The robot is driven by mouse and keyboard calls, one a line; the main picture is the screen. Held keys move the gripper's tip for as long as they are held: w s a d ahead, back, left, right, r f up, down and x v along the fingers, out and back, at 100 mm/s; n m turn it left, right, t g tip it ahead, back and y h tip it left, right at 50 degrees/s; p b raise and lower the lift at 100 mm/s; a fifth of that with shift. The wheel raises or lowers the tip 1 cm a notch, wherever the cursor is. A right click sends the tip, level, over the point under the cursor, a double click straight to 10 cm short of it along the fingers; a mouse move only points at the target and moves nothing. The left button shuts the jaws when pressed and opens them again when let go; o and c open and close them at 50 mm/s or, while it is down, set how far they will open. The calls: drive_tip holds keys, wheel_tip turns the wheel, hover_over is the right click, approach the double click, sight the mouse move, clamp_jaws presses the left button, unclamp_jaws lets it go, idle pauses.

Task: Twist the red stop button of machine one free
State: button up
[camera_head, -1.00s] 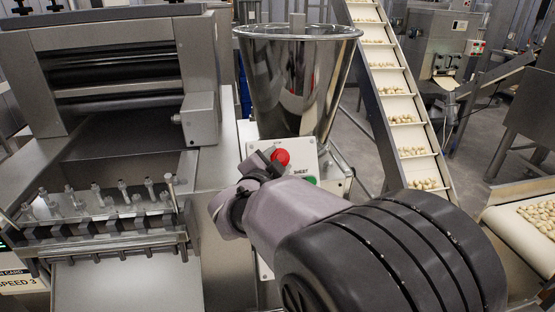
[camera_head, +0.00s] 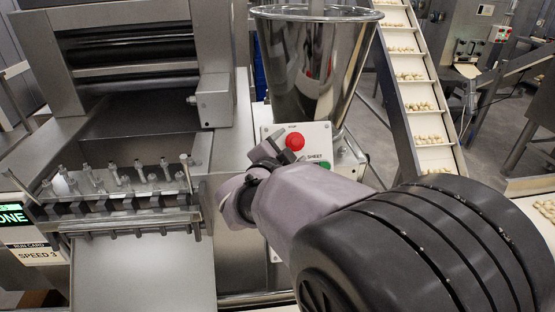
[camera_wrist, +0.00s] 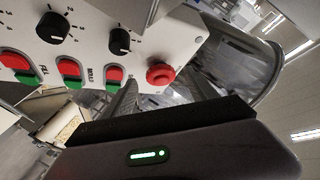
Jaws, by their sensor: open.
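The red stop button (camera_head: 295,141) is a round mushroom cap on a pale panel (camera_head: 322,133) below the steel hopper. My gripper's dark body crosses the bottom of the wrist view. A screen (camera_head: 12,217) ending in "ONE" sits at the far left.
Beside the button are black knobs (camera_wrist: 53,27) and red-green switch pairs (camera_wrist: 69,73). A green button (camera_head: 325,165) is partly hidden behind my arm. The steel hopper (camera_head: 312,70) rises above the panel. A row of metal nozzles (camera_head: 122,185) stands left of my gripper.

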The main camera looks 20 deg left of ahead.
drive_tip(key=p+v, duration=0.2)
drive_tip(key=v, duration=1.3)
drive_tip(key=shift+w+r, duration=0.1)
drive_tip(key=shift+r, duration=0.05)
drive_tip(key=w+d+r+n+g+y, duration=0.2)
drive_tip(key=w+d+r+g+y, duration=0.15)
drive_tip(key=d, duration=0.55)
drive_tip(key=s+d+f+n+g+h, duration=0.1)
drive_tip(key=s+d+f+g, duration=0.2)
drive_tip(key=s+d, duration=0.6)
drive_tip(key=s+d+f+g+h+b, duration=0.1)
drive_tip(key=s+d+f+g, duration=0.2)
drive_tip(key=s+d+f, duration=0.3)
drive_tip(key=s+d, duration=0.3)
drive_tip(key=d, duration=0.4)
drive_tip(key=shift+s+d+n+h, duration=0.35)
drive_tip(key=shift+n, duration=0.05)
drive_tip(key=shift+f+g, duration=0.1)
drive_tip(key=shift+g, duration=0.15)
